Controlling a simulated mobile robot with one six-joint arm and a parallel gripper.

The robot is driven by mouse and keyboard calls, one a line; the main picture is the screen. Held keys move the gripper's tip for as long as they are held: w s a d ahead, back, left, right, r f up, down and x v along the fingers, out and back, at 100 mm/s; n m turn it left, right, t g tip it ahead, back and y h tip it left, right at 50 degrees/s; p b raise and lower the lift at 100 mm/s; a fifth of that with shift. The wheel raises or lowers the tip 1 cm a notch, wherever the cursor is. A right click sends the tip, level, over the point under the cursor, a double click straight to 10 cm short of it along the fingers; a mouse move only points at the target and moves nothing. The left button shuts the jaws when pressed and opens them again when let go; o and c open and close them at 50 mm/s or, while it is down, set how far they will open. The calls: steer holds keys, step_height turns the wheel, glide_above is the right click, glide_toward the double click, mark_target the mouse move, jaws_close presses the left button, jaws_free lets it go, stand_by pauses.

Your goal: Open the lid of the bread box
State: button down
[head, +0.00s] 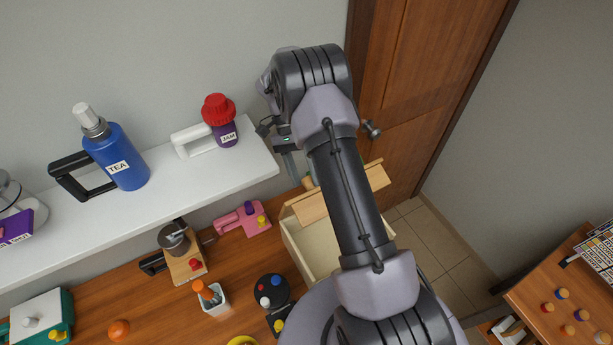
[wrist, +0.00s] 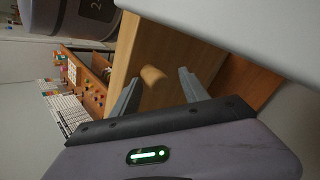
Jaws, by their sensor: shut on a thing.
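The bread box (head: 296,243) is a cream box on the wooden counter, partly hidden behind my arm. Its pale interior shows from above. Its wooden lid (head: 311,208) is raised and tilted up, with part of it showing on the right of my arm. The lid also shows in the wrist view (wrist: 160,40), with its round wooden knob (wrist: 153,74) between my fingers. My gripper (head: 300,170) is at the lid's knob below the shelf's right end, shut on the knob. In the head view the knob is mostly hidden.
A white shelf (head: 100,215) with a blue tea flask (head: 118,160) and a jam jar (head: 225,134) runs close left of my gripper. A door (head: 425,80) is behind.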

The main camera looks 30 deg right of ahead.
steer(key=shift+w+f, duration=0.1)
steer(key=shift+f, duration=0.3)
steer(key=c, duration=1.2)
jaws_free()
steer(key=shift+w, duration=0.1)
steer(key=shift+o, duration=0.2)
steer(key=shift+w+d, duration=0.2)
steer(key=shift+w, duration=0.2)
